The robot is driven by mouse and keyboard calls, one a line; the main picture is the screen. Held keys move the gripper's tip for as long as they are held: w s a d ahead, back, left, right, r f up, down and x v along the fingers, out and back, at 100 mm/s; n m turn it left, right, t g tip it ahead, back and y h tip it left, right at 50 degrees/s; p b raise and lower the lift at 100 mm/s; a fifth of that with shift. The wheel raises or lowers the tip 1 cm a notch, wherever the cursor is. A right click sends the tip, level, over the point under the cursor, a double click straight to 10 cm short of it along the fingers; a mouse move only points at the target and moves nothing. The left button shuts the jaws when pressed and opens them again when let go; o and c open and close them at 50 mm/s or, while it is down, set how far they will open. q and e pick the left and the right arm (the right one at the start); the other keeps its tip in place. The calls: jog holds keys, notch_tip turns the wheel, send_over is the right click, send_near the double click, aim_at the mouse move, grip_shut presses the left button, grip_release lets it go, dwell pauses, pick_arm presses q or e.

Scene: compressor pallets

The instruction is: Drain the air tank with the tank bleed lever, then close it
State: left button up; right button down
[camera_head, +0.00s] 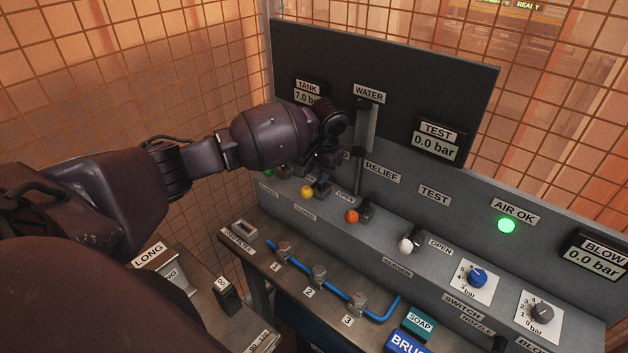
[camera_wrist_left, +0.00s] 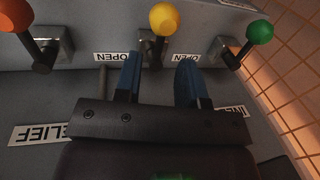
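A row of ball-ended levers runs along the grey panel. The yellow-knobbed lever (camera_head: 307,192) is nearest my left gripper (camera_head: 322,165); it also shows in the left wrist view (camera_wrist_left: 163,18). In that view my left gripper (camera_wrist_left: 158,70) is open, its two blue fingers apart and empty. The yellow knob lies just beyond the fingertips, roughly in line with the gap, with no visible contact. The lever's name label is hidden by the gripper, and I cannot tell its exact position. The TANK display (camera_head: 307,95) reads 7.0 bar, partly covered by my arm. My right gripper is out of view.
The green knob (camera_wrist_left: 260,32) and orange knob (camera_wrist_left: 15,15) flank the yellow one. A white-knobbed lever (camera_head: 405,245) and a blue dial (camera_head: 477,278) sit farther right. The WATER column (camera_head: 366,125) stands behind my gripper. A blue pipe (camera_head: 335,288) crosses the lower shelf.

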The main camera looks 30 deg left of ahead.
aim_at(313, 186)
pick_arm(q)
jog(key=shift+a+f, duration=0.2)
jog(key=shift+f, duration=0.85)
jog(key=shift+a+f, duration=0.2)
jog(key=shift+f, duration=0.85)
grip_shut()
